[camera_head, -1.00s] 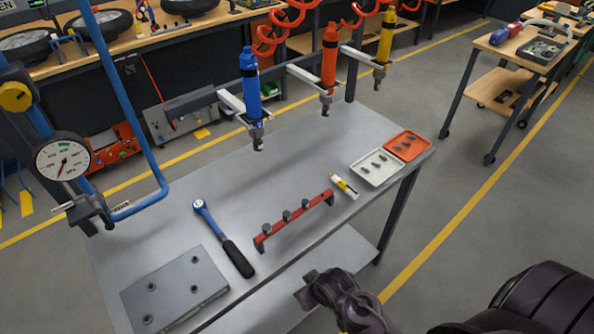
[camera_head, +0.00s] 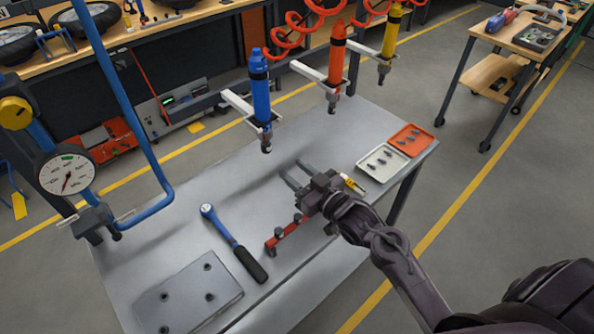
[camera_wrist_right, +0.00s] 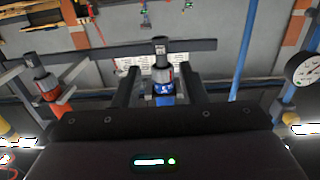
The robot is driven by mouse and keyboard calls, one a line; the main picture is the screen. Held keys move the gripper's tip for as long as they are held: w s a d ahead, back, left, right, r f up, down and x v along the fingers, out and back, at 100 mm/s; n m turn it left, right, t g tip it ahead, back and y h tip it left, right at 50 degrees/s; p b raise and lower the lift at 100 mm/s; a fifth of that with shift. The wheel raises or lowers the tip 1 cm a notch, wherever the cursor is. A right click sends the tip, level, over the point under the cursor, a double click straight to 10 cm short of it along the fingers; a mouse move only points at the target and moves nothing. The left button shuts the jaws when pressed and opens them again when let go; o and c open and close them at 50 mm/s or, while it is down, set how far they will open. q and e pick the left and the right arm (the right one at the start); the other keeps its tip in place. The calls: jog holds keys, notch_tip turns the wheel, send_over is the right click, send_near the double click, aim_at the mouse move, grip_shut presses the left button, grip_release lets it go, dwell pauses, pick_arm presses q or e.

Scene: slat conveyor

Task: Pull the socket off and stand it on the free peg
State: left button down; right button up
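A blue hanging driver (camera_head: 261,95) hangs nose down over the table, with a dark socket (camera_head: 266,147) at its lower end. The wrist view shows it upside down, with the socket (camera_wrist_right: 162,50) pointing up and lying between the fingers in the picture. My right gripper (camera_head: 293,171) is open and empty, apart from the socket, lower and to its right in the head view. A red rail (camera_head: 272,246) lies on the table with dark sockets on it. My right gripper and arm hide its far part, so the free peg cannot be made out. My left gripper is out of view.
A blue ratchet (camera_head: 225,234) and a grey plate (camera_head: 185,298) lie on the left of the table. A white tray (camera_head: 370,174) and an orange tray (camera_head: 411,140) stand at right. Red (camera_head: 337,55) and yellow (camera_head: 390,38) drivers hang beside the blue one.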

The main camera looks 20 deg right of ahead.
aim_at(269, 150)
jog(key=b+x, duration=0.3)
jog(key=x, duration=0.4)
jog(key=shift+w+r, duration=0.15)
jog(key=shift+b+x, duration=0.4)
jog(key=shift+x, duration=0.95)
jog(key=c, duration=0.7)
